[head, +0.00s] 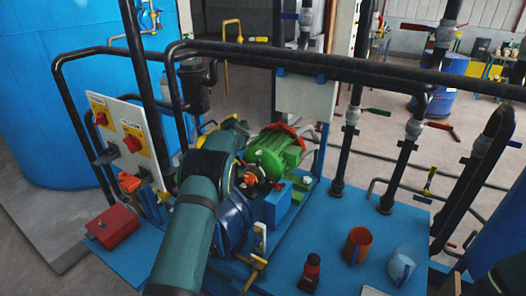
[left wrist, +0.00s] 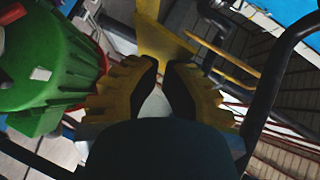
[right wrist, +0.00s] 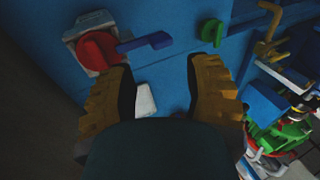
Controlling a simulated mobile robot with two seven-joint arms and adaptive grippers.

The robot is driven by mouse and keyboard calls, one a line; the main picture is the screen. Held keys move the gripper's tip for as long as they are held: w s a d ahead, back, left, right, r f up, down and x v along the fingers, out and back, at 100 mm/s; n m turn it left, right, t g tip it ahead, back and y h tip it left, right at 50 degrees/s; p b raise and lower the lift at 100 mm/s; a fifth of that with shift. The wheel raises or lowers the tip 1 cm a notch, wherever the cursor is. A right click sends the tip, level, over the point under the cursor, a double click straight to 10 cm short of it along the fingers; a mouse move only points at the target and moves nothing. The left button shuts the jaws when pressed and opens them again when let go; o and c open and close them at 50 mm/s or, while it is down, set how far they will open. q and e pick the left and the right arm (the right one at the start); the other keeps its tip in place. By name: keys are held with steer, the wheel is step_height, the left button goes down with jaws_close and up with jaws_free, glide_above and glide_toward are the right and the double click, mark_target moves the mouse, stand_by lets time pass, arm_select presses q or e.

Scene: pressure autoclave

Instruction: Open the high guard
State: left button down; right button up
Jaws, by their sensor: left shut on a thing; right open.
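A yellow plate-like part (left wrist: 165,42), which looks like the high guard, stands beside the green motor (left wrist: 45,65) in the left wrist view. My left gripper (left wrist: 163,72) is shut on it, its yellow fingers close together at the plate's near end; the exact contact is partly hidden. In the head view the green motor (head: 275,150) shows, and my left arm covers the guard and gripper. My right gripper (right wrist: 160,70) is open and empty in the right wrist view. It faces a blue surface (right wrist: 165,15). I cannot make it out in the head view.
A red knob (right wrist: 100,50) with a blue lever and a green handle (right wrist: 212,32) are close to my right gripper. Black pipes (head: 300,60) frame the machine. A red box (head: 112,227), a dark red bottle (head: 310,272) and an orange cup (head: 357,245) stand on the blue deck.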

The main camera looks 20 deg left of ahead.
arm_select(q)
steer(key=shift+w+a+r, duration=0.1)
steer(key=shift+a, duration=0.6)
steer(key=shift+w+a+r, duration=0.1)
steer(key=shift+a, duration=0.55)
arm_select(e)
steer(key=shift+r, duration=0.1)
